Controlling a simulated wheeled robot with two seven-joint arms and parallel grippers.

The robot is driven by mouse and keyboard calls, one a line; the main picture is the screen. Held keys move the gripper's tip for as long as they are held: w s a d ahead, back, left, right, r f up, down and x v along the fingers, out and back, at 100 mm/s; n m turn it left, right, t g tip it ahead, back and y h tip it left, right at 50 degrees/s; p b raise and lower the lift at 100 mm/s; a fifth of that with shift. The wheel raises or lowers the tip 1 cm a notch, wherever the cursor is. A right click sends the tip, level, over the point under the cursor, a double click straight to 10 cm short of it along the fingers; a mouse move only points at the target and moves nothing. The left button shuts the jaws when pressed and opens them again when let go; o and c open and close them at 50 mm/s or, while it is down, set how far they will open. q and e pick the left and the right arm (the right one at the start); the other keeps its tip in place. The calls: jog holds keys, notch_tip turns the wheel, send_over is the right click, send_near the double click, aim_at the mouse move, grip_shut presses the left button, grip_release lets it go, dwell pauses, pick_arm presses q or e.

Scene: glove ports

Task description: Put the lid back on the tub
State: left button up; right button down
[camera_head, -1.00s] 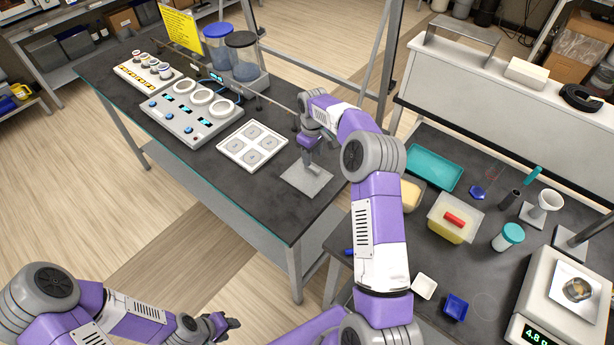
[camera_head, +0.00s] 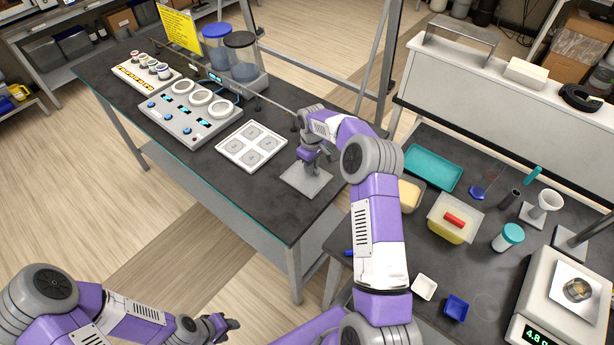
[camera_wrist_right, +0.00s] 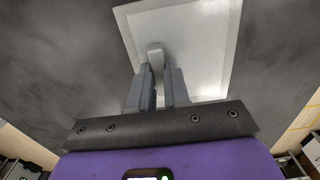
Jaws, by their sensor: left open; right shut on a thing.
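A yellow tub (camera_head: 447,231) stands on the right-hand bench, with a pale translucent lid (camera_head: 466,228) carrying a red handle (camera_head: 455,219) on top. I cannot tell whether this lid is seated flat. Another tub with pale yellow contents (camera_head: 409,194) is beside it, partly hidden by my right arm. My right gripper (camera_head: 317,157) is far from both, over a grey square plate (camera_head: 305,182) on the left bench. In the right wrist view its fingers (camera_wrist_right: 160,75) are shut on a grey upright post (camera_wrist_right: 155,54) above the plate (camera_wrist_right: 205,40). My left gripper (camera_head: 222,326) is open and empty, low at the front.
On the left bench are a white four-pad tray (camera_head: 251,146), a control box with rings (camera_head: 190,117) and two jars (camera_head: 241,58). The right bench holds a teal tray (camera_head: 432,167), a teal-capped jar (camera_head: 508,238), small dishes (camera_head: 456,307) and a scale (camera_head: 560,290).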

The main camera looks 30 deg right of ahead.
jog(key=shift+r, duration=0.1)
notch_tip(320, 180, up, 9)
jog(key=s+d+r+m+b, duration=0.45)
jog(key=s+d+m, duration=0.65)
jog(key=m, duration=0.6)
jog(key=s+d+r+m+b, duration=0.2)
jog(key=s+d+m+b, duration=0.3)
jog(key=s+m, duration=1)
notch_tip(320, 180, down, 9)
jog(key=w+d+m+b, duration=0.1)
jog(key=w+m, duration=0.1)
jog(key=shift+d+f, duration=0.15)
jog(key=shift+w, duration=0.1)
